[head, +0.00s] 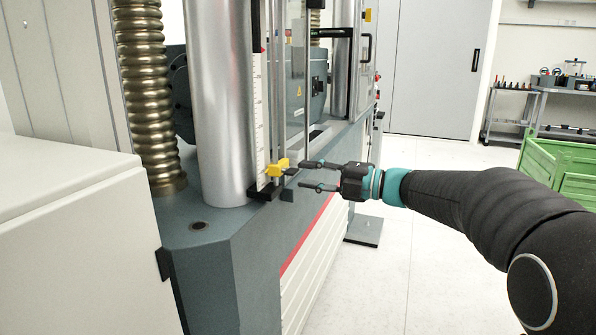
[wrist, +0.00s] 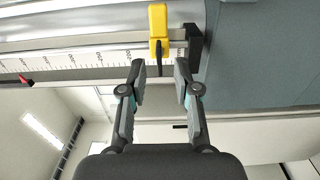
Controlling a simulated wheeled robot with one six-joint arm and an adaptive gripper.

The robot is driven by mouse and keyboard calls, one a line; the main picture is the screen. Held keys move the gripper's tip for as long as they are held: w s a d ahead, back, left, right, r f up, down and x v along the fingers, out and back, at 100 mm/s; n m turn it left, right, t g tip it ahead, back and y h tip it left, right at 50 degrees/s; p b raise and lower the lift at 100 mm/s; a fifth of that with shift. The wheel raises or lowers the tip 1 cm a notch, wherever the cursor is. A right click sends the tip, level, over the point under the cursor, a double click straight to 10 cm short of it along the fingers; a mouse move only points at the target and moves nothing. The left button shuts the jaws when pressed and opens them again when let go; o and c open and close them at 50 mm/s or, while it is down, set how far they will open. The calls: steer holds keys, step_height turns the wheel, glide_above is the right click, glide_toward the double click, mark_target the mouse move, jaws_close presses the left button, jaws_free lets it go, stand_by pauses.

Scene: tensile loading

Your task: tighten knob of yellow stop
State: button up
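The yellow stop (head: 278,167) sits low on the white scale rail of the testing machine, just above a dark bracket at the rail's foot. In the wrist view the yellow stop (wrist: 158,28) is ahead of my gripper, with a thin dark part on its near side that may be the knob. My gripper (head: 302,176) points left toward the stop. In the wrist view my gripper (wrist: 159,68) has its fingers apart with an empty gap, lined up with the stop. The fingertips look short of the stop; I cannot tell the exact distance.
The scale rail (head: 257,110) stands beside a thick silver column (head: 222,100). A red marker (wrist: 25,79) sits farther along the scale. The grey machine base (head: 225,235) lies below. A green crate (head: 560,165) and a cart are at the right. Floor beside the machine is clear.

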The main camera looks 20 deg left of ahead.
mark_target(296, 173)
steer(key=shift+w+a, duration=0.15)
steer(key=shift+a, duration=1.35)
jaws_close()
